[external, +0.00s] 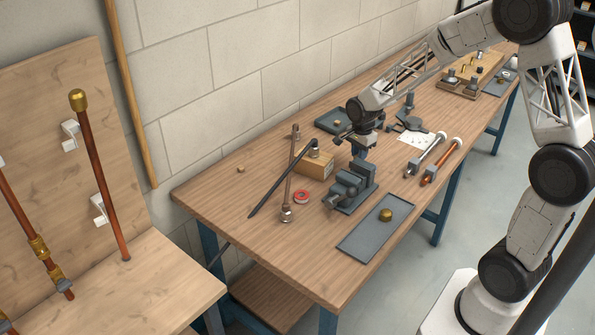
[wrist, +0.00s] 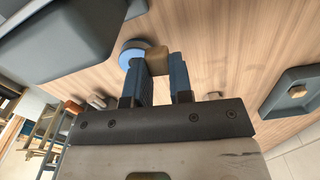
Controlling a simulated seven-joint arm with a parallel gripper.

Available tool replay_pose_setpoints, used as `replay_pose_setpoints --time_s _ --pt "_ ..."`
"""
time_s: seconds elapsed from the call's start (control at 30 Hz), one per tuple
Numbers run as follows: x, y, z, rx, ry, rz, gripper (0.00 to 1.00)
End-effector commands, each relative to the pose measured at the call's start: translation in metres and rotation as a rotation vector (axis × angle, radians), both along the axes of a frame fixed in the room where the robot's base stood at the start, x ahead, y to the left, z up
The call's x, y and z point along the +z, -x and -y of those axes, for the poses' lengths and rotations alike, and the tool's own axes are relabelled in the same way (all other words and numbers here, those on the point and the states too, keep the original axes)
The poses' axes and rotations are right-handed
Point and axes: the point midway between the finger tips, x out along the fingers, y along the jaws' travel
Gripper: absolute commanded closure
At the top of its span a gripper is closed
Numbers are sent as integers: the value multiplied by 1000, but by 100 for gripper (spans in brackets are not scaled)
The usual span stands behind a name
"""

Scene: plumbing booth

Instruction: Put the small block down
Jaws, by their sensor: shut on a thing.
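The small block (wrist: 157,58) is a tan, wood-coloured piece in the wrist view, between the tips of my gripper's two blue fingers. My gripper (wrist: 161,68) is shut on it. In the external view my gripper (external: 358,149) points down over the workbench, just behind the grey vise (external: 350,190). The block cannot be made out there. The wrist view does not clearly show how high it is above the bench. A round grey thing with a blue face (wrist: 131,54) shows beside the left finger.
A wooden box (external: 314,165), dark bar (external: 282,182) and red ring (external: 302,197) lie left of the vise. A tray (external: 365,238) holds a brass cap (external: 386,215). Another tray (external: 325,121) stands behind. Pipe tools (external: 432,158) lie right. The bench's front left is clear.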

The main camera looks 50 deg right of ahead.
Motion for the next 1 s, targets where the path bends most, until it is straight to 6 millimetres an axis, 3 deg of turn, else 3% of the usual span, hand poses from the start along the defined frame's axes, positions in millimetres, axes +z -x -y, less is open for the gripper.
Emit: replay_pose_setpoints --time_s 0.17,0.37,0.8,1.0 --pt "0 -2 3 2 0 0 100" --pt "1 -18 22 21 0 0 100" --pt "5 -83 128 122 0 -2 100" --pt "6 -99 161 157 0 -1 100"
